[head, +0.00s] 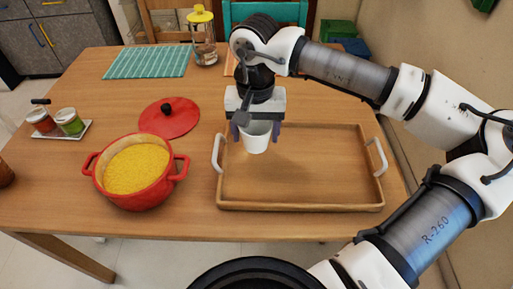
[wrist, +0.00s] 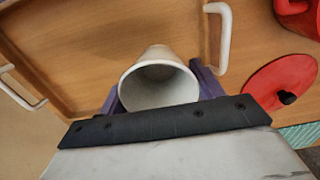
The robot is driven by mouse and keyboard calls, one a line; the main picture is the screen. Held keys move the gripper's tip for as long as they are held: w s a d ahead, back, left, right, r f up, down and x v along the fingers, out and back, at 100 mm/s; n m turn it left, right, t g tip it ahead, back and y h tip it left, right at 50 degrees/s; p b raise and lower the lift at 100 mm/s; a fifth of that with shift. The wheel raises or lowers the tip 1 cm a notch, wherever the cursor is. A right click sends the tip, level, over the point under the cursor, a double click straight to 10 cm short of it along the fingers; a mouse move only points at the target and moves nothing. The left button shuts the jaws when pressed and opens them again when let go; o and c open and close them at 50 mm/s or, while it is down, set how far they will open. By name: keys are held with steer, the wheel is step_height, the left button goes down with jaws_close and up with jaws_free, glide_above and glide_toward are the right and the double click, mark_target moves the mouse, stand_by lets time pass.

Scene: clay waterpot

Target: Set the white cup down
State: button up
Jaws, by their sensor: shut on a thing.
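The white cup (head: 256,138) is held between the purple fingers of my gripper (head: 256,132). It looks upright, near the left part of the wooden tray (head: 300,205). I cannot tell whether its base touches the tray. In the wrist view the cup (wrist: 158,82) shows its open mouth, and its inside looks empty. The fingers of my gripper (wrist: 157,90) are on either side of it. The tray's floor (wrist: 90,50) lies beyond the cup.
A red pot (head: 137,172) of yellow grains and a red lid (head: 169,118) are left of the tray. A spice-jar dish (head: 58,130) is far left. A glass jar (head: 203,40) stands at the back beside a green mat (head: 147,62). The tray's right side is clear.

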mark_target(256, 160)
steer(key=shift+f, duration=3.05)
steer(key=shift+f, duration=0.1)
steer(key=shift+f, duration=0.1)
steer(key=o, duration=1.1)
steer(key=shift+c, duration=0.2)
steer(key=shift+r, duration=0.2)
step_height(256, 160, up, 12)
steer(key=shift+r, duration=0.1)
